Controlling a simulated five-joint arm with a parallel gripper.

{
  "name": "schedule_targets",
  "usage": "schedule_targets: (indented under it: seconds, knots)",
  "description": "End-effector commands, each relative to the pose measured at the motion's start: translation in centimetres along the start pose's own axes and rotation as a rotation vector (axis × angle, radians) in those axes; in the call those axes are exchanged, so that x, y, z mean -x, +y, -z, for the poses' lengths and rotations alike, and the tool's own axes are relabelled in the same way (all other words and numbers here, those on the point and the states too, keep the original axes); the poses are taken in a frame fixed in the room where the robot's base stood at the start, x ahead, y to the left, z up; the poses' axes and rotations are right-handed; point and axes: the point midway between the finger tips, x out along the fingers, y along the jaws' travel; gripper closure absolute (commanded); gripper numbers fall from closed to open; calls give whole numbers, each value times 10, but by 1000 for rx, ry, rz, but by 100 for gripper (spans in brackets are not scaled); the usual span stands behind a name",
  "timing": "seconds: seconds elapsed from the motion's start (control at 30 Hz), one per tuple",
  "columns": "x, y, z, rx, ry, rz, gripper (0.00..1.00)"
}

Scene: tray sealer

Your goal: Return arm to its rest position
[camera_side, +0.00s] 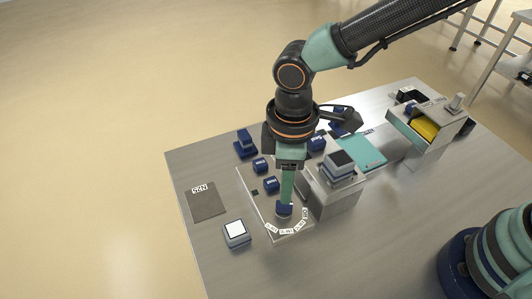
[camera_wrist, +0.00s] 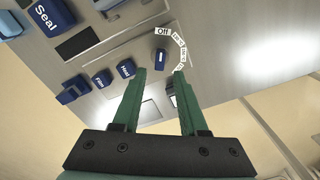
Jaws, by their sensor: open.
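My gripper (camera_side: 285,202) points down over the front of the control panel (camera_side: 254,187), beside the dark blue rotary knob (camera_side: 284,211). In the wrist view my gripper (camera_wrist: 160,74) has its two green fingers apart with nothing held between them. The arm is extended over the table.
Blue buttons (camera_side: 271,184) line the panel, which adjoins a raised metal housing (camera_side: 334,199). Around it are a white-topped block (camera_side: 236,230), a grey mat (camera_side: 206,203), a teal mat (camera_side: 363,152) and a metal bin with yellow contents (camera_side: 426,128).

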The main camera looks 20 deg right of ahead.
Motion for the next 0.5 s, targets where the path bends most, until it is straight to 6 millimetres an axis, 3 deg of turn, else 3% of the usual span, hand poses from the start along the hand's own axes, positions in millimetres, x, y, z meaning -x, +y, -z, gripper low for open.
schedule_targets:
  seconds: [0.13,0.27,0.5]
  knots:
    - [11,12,-6,-46,22,-7,57]
    - [39,42,-26,-165,77,-26,57]
    - [94,97,-93,-462,203,-86,57]
